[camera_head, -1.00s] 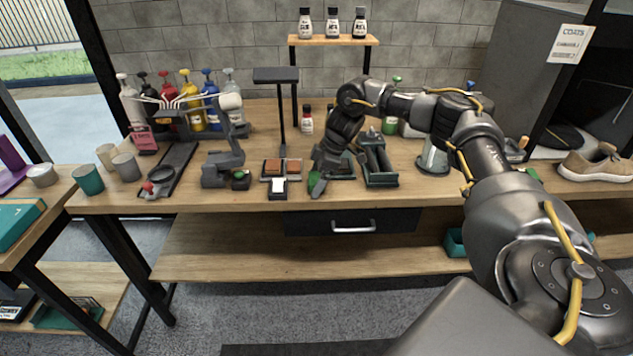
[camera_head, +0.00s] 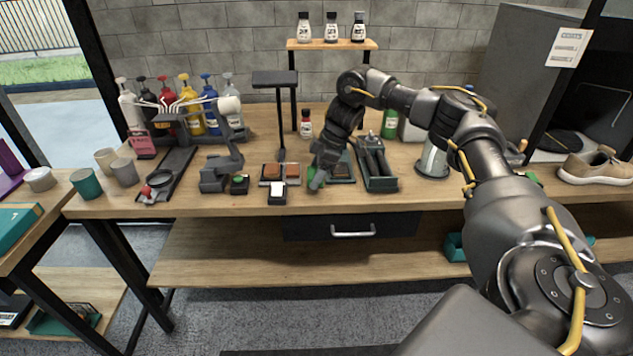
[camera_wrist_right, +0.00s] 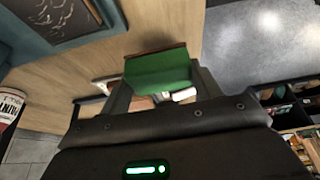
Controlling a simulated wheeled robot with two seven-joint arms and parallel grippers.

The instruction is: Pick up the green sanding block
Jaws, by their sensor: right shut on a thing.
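The green sanding block (camera_wrist_right: 160,72) sits between the two fingers of my right gripper (camera_wrist_right: 160,88) in the right wrist view. A thin brown layer shows along its far edge. In the head view my right gripper (camera_head: 317,184) is over the front part of the workbench, left of the dark green tray, and mostly hides the block. The gripper is shut on the block. Whether the block touches the bench is hard to tell. My left gripper is not in view.
The dark green divided tray (camera_head: 378,184) stands just right of the gripper. Brown blocks (camera_head: 271,170) on a small tray and a white-topped block (camera_head: 277,197) lie to the left. A lamp-like stand (camera_head: 275,79) rises behind them. A drawer (camera_head: 352,227) is below the bench edge.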

